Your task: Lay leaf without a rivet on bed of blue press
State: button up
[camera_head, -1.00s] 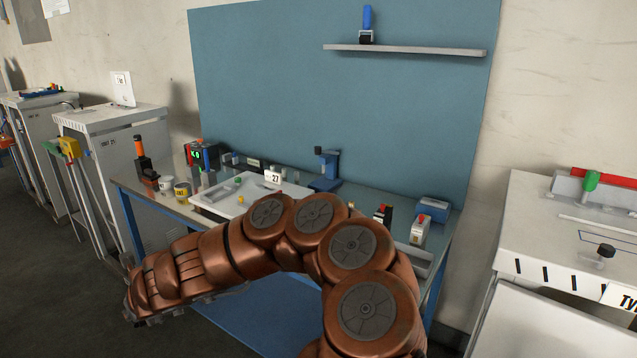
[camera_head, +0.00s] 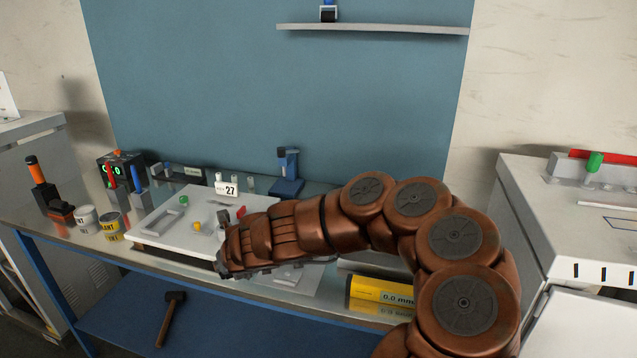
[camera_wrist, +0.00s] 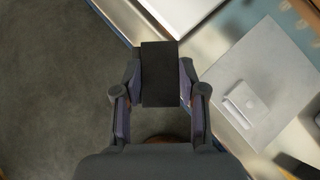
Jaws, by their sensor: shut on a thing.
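My gripper (camera_wrist: 159,88) is shut on a dark, flat rectangular leaf (camera_wrist: 160,62) in the wrist view. The leaf's visible face looks plain, with no rivet that I can make out. The leaf is over the table's front edge, with floor to the left. In the head view my copper arm reaches left across the bench front, and the gripper and leaf are not clearly visible there. The blue press (camera_head: 287,178) stands at the back of the bench, behind and right of the arm's end. Its bed is too small to make out clearly.
A white tray (camera_head: 160,232) with a "27" card (camera_head: 227,189) lies left of the press. Tins (camera_head: 87,218), an orange-handled tool (camera_head: 38,172) and a black box (camera_head: 120,172) stand further left. A yellow gauge (camera_head: 382,292) lies at front right. A hammer (camera_head: 170,315) is on the lower shelf.

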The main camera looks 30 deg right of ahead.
jog(key=r+p, duration=0.1)
jog(key=w+d+r+p, duration=0.1)
jog(key=r, duration=0.2)
jog(key=shift+w+d+p, duration=0.15)
jog(key=shift+d+p, duration=0.25)
jog(key=shift+w+r+p, duration=0.3)
jog(key=shift+r+p, duration=0.1)
jog(key=shift+r, duration=0.45)
jog(key=shift+d, duration=0.2)
